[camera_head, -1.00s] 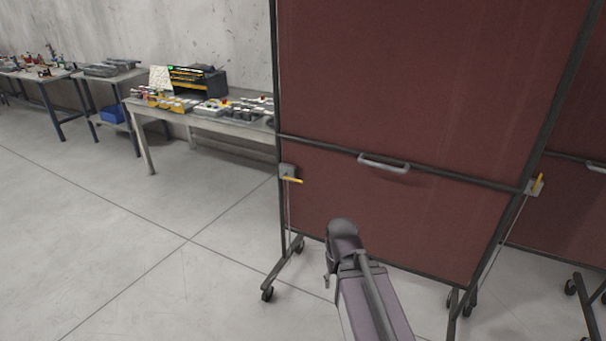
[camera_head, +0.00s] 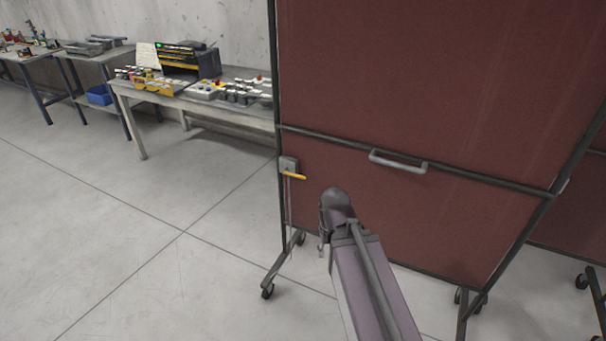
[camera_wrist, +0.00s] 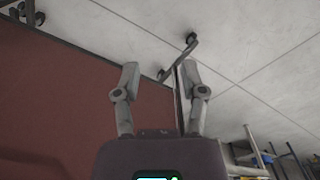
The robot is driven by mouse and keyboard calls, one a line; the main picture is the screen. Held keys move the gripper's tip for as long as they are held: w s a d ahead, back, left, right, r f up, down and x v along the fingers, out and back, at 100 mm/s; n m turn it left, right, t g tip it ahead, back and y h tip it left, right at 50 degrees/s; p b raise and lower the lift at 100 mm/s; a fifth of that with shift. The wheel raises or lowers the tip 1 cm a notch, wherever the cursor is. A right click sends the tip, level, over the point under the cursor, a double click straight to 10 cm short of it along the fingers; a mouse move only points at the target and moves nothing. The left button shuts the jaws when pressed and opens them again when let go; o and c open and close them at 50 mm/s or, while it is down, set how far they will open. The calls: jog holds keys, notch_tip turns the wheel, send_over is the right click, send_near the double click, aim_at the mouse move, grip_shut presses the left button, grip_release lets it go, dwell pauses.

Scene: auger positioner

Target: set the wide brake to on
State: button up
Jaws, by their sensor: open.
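A tall dark red wheeled screen (camera_head: 400,215) stands in front of me. On its left post is a grey box (camera_head: 288,164) with a yellow lever (camera_head: 294,176), which lies about level and points right. A thin rod (camera_head: 290,210) runs down from the box toward the foot. My gripper (camera_wrist: 161,77) is open and empty in the wrist view, its fingers spread over the screen and floor. In the head view it is mostly hidden by my arm, right of and below the lever. I cannot see the lever in the wrist view.
A grey handle (camera_head: 398,162) sticks out from the screen's crossbar. A caster (camera_head: 267,291) sits on the left foot. A workbench (camera_head: 195,100) with boxes stands at the back left. The floor (camera_head: 150,240) at left is clear.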

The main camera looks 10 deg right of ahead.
jog(key=shift+a, duration=0.25)
jog(key=shift+w+a, duration=0.1)
jog(key=w+a+f+m+t+y+b, duration=0.35)
jog(key=w+b, duration=0.25)
jog(key=w, duration=0.3)
jog(key=w+a+f+m+t+y+b, duration=0.2)
jog(key=w+f+t+b, duration=0.2)
jog(key=w+b, duration=0.4)
jog(key=w+d+m+t+h+b, duration=0.1)
jog(key=w+d+m+t+b, duration=0.2)
jog(key=w+m, duration=0.3)
jog(key=w+d+m+t+h+b, duration=0.1)
jog(key=w+d+m+t+b, duration=0.3)
jog(key=w, duration=0.5)
jog(key=shift+m+t+h+b, duration=0.35)
jog(key=shift+m+t+b, duration=0.6)
jog(key=shift+b, duration=0.35)
